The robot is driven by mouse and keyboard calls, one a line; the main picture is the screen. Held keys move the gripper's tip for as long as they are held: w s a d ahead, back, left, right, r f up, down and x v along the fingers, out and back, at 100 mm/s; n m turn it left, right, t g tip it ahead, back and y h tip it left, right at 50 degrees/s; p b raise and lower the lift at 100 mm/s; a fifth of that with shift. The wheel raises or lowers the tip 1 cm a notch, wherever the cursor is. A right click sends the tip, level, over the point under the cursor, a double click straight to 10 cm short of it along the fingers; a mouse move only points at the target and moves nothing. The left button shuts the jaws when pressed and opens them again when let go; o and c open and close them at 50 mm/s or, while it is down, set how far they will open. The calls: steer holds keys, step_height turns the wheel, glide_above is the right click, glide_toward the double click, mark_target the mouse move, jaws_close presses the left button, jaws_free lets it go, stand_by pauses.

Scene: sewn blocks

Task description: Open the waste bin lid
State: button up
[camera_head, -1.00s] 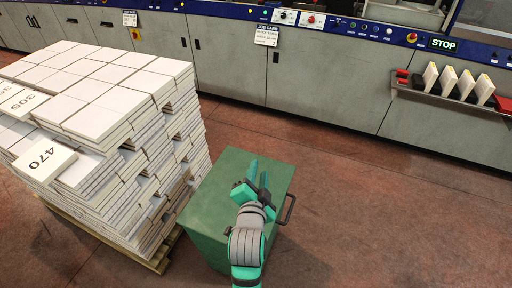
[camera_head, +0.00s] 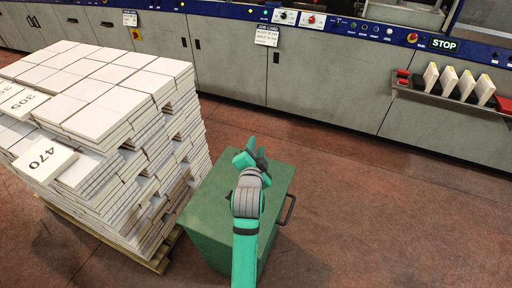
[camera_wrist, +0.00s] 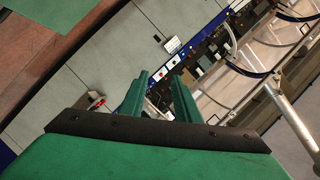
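The green waste bin (camera_head: 215,205) stands on the floor beside the stacked blocks. Its flat top lid is down. A dark bar handle (camera_head: 289,209) sticks out from its right side. My gripper (camera_head: 251,154) is over the far part of the lid in the head view, pointing away toward the machines, left of the handle and not touching it. In the wrist view its two green fingers (camera_wrist: 159,88) stand apart with nothing between them. A green patch at the wrist view's top left corner looks like part of the bin. My arm hides part of the lid.
A tall pallet stack of white blocks (camera_head: 150,140) stands close on the bin's left. Grey machine cabinets (camera_head: 225,60) line the back, with a red-ended shelf (camera_head: 450,95) of blocks at right. The brown floor right of the bin is clear.

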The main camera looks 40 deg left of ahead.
steer(key=shift+w+a, duration=0.1)
steer(key=shift+w, duration=0.1)
jaws_close()
stand_by(1.3)
jaws_free()
steer(key=shift+s, duration=0.1)
steer(key=v, duration=1)
steer(key=shift+s+d, duration=0.2)
steer(key=shift+s, duration=0.05)
steer(key=shift+c, duration=0.2)
